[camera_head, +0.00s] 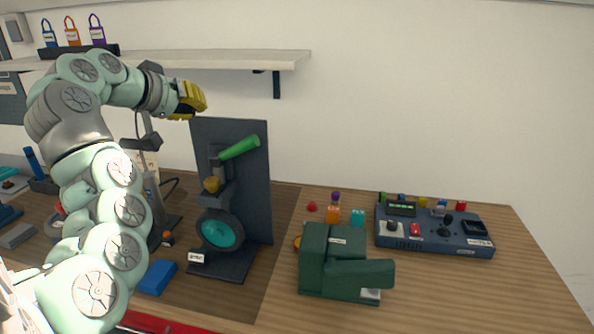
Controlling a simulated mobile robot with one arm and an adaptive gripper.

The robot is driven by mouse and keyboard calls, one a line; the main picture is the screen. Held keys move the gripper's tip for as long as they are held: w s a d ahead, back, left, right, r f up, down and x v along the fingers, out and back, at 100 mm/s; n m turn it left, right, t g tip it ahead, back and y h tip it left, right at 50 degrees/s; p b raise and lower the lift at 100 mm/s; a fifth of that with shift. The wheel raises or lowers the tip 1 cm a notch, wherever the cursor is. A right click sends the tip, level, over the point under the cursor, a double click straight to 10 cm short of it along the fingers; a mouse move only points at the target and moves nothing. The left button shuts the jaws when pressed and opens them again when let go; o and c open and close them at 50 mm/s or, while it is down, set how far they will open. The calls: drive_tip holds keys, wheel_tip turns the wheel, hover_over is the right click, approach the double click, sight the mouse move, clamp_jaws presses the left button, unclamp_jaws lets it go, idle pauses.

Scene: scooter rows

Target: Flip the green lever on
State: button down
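The green lever (239,147) is a bright green handle at the top of a dark valve-like stand with a teal disc (222,232). The handle slants up to the right in front of a dark upright panel (254,195).
A shelf (200,61) with several padlocks runs above the bench. A dark green machine (345,265) and a blue control box (433,230) stand to the right. Bare wood (460,290) lies at the front right.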

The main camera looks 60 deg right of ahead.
drive_tip(key=shift+s+f, duration=0.1)
drive_tip(key=shift+s, duration=0.35)
drive_tip(key=shift+d, duration=0.1)
drive_tip(key=p, duration=0.5)
hover_over(243, 144)
drive_tip(key=w+a, duration=0.2)
wheel_tip(243, 144, down, 5)
drive_tip(key=shift+s+d+f+p, duration=0.3)
drive_tip(key=shift+f+p, duration=0.15)
drive_tip(key=shift+f, duration=0.1)
drive_tip(key=shift+s+d+f+p, duration=0.2)
drive_tip(key=shift+d+f+p, duration=0.1)
drive_tip(key=shift+f+p, duration=0.15)
drive_tip(key=shift+s+d+f+p, duration=0.3)
drive_tip(key=shift+f+p, duration=0.1)
drive_tip(key=shift+f, duration=0.2)
drive_tip(key=shift+f, duration=0.1)
drive_tip(key=shift+s+d+f+m, duration=0.1)
drive_tip(key=shift+s+f+m, duration=0.1)
drive_tip(key=shift+m, duration=0.2)
